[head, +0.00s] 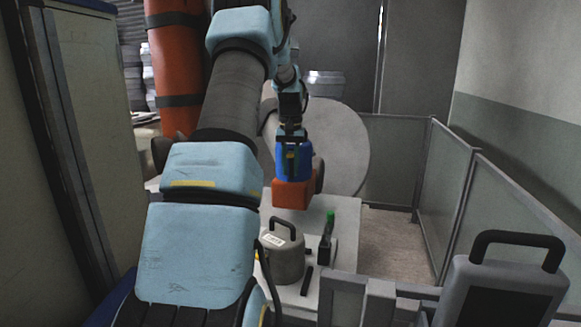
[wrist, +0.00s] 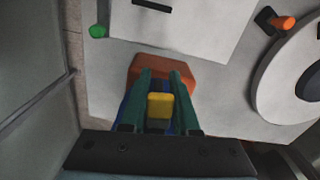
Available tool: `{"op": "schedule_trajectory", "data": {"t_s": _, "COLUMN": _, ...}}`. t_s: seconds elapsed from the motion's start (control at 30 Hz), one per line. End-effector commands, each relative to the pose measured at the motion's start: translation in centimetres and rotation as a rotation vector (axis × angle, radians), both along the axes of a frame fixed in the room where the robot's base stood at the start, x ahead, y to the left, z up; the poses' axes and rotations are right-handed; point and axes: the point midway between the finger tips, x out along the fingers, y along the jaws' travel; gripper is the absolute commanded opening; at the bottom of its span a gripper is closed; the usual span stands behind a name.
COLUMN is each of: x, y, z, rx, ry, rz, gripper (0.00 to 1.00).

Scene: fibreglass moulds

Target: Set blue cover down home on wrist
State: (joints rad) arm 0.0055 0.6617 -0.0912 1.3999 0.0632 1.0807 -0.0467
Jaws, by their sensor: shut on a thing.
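The blue cover (head: 305,161) hangs upright at the end of my arm in the head view. My gripper (head: 291,155) is shut on it. In the wrist view, the fingers of my gripper (wrist: 159,98) close on a yellow part (wrist: 159,107), with blue showing around them. An orange block (head: 291,195) is directly below the cover, and also shows beyond the fingertips in the wrist view (wrist: 163,68). The orange block may be the wrist; I cannot be sure. The cover hides its top, and I cannot tell whether the two touch.
A pale table (head: 312,226) bears a grey canister with a handle (head: 284,262) and a green-topped item (head: 329,225). A large pale disc (head: 345,150) stands behind. Glass-like panels (head: 395,155) enclose the right side. A tall orange cylinder (head: 174,65) stands at the left.

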Motion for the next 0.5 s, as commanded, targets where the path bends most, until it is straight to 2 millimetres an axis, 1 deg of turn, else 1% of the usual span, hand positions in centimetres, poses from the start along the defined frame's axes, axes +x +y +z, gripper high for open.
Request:
{"op": "schedule_trajectory", "data": {"t_s": 0.17, "x": -0.02, "y": 0.00, "z": -0.05, "rx": 0.000, "ry": 0.001, "rz": 0.000, "gripper": 0.00}}
{"op": "schedule_trajectory", "data": {"t_s": 0.2, "x": -0.02, "y": 0.00, "z": -0.05, "rx": 0.000, "ry": 0.001, "rz": 0.000, "gripper": 0.31}}
{"op": "schedule_trajectory", "data": {"t_s": 0.5, "x": -0.01, "y": 0.01, "z": -0.03, "rx": 0.000, "ry": 0.001, "rz": 0.000, "gripper": 0.64}}
